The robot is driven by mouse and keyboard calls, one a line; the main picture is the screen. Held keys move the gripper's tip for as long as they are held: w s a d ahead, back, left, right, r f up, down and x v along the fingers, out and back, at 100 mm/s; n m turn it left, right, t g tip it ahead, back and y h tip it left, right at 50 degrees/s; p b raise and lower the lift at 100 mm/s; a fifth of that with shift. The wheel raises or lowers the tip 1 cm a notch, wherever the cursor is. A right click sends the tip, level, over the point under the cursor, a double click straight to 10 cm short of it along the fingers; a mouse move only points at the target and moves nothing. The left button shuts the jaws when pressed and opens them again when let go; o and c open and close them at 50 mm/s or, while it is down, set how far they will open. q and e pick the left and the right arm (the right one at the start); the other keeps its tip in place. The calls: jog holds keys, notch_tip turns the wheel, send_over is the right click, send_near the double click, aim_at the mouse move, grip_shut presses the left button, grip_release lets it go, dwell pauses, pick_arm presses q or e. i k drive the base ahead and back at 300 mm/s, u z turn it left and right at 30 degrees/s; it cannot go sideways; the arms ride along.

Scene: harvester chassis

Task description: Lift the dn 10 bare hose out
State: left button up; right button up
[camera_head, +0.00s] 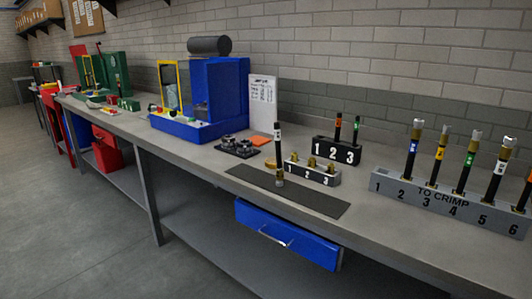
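A black rack (325,152) marked 1, 2, 3 stands on the bench. No hose shows behind the 1. Another black hose with a white band (278,140) stands upright at the dark mat, with a metal fitting (280,178) at its lower end. Size markings are too small to read, so I cannot tell which hose is DN 10. Neither of my grippers is in view.
A grey block (325,176) with brass fittings stands just in front of the black rack. A grey "TO CRIMP" rack (440,204) with several hoses is at right. A dark mat (320,203) lies on the bench (370,235). A blue machine (222,90) stands left, an open blue drawer (285,238) below.

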aim_at(277, 137)
jog(key=z, duration=0.05)
jog(key=i, duration=1.15)
jog(key=z, duration=0.6)
